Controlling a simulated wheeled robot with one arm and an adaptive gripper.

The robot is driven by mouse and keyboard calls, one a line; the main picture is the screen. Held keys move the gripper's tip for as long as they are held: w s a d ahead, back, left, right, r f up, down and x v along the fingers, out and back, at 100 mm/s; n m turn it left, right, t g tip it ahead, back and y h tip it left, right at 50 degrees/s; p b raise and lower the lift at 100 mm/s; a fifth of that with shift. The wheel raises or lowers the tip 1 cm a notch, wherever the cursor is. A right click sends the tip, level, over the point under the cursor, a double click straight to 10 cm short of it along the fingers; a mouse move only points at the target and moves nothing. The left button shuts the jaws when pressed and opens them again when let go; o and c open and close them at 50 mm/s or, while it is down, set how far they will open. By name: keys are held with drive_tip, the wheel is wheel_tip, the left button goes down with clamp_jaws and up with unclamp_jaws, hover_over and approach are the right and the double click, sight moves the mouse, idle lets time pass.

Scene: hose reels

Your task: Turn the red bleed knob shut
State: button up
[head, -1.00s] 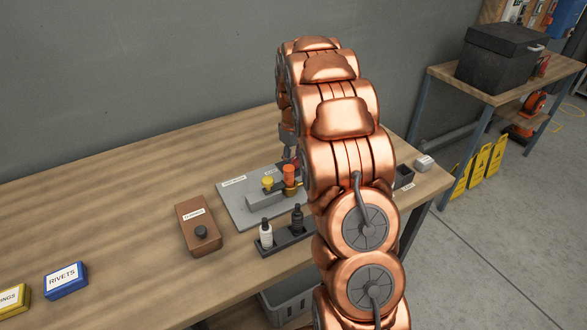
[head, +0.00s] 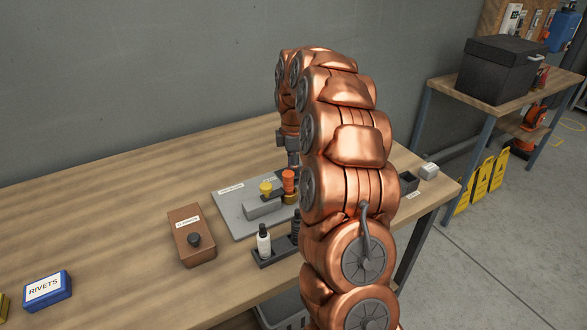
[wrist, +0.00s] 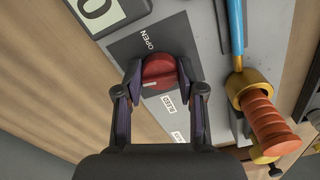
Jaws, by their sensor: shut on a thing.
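The red bleed knob (wrist: 159,71) shows in the wrist view, between the two fingers of my gripper (wrist: 159,80). My gripper is shut on the knob, with one finger at each side. A dark label plate (wrist: 124,47) marked OPEN lies beside the knob on the grey panel (wrist: 199,20). Another white label, partly hidden, sits below the knob. In the head view, the grey panel (head: 229,213) is on the wooden bench, and my arm hides the knob and my gripper's fingertips.
An orange ribbed handle (wrist: 270,121) on a brass fitting stands close to the right of my gripper. A yellow knob (head: 266,188) stands on the panel's grey block. A brown box (head: 190,226) and a bottle holder (head: 268,259) are nearby. The left bench (head: 100,210) is mostly clear.

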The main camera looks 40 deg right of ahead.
drive_tip(key=shift+n, duration=0.9)
drive_tip(key=o, duration=1.1)
drive_tip(key=shift+o, duration=0.2)
wheel_tip(320, 180, up, 12)
